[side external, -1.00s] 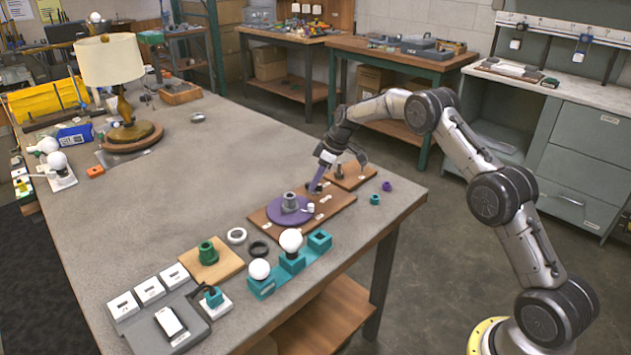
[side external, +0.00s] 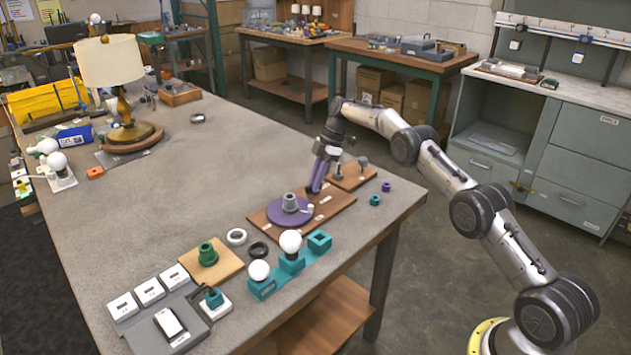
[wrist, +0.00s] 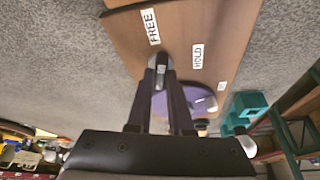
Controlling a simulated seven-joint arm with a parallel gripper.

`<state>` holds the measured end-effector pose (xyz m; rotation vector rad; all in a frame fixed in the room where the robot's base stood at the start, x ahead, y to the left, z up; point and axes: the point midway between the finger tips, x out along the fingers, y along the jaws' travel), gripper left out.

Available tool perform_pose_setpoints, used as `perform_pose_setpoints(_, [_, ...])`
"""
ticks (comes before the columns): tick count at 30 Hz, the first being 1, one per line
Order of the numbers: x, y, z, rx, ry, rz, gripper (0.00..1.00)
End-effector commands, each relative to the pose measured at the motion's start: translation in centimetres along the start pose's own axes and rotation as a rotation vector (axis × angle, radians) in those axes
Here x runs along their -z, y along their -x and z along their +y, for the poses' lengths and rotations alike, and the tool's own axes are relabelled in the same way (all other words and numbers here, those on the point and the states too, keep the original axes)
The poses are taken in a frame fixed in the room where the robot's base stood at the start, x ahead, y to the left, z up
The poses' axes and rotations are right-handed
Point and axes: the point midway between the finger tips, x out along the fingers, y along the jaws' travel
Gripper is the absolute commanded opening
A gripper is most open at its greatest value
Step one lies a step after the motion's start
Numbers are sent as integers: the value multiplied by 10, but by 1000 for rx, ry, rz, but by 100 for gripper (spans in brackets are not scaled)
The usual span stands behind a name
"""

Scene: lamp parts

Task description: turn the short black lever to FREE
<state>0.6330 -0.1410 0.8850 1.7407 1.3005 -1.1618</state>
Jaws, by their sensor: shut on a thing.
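My gripper (side external: 313,190) is low over the brown board (side external: 340,199), next to the purple disc. In the wrist view, my fingers (wrist: 163,66) meet on the short black lever (wrist: 162,59) and are shut on it. The lever is mostly hidden between the fingers. The FREE label (wrist: 151,26) is just above and left of the fingertips there. The HOLD label (wrist: 197,57) is to their right. The fingertips lie between these two labels, nearer FREE. Exactly where the lever points cannot be told.
A purple disc (side external: 281,216) with a grey hub (side external: 289,200) stands on the same board, left of my gripper. A smaller brown board (side external: 356,181) with grey posts is behind right. Teal blocks with white bulbs (side external: 290,241) stand in front. The table's left middle is clear.

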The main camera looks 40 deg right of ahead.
Motion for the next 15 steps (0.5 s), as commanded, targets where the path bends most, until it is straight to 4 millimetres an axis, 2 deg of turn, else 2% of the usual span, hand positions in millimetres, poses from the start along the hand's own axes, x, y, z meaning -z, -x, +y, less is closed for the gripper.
perform_pose_setpoints(15, [-1,0,0,17,36,-3,0])
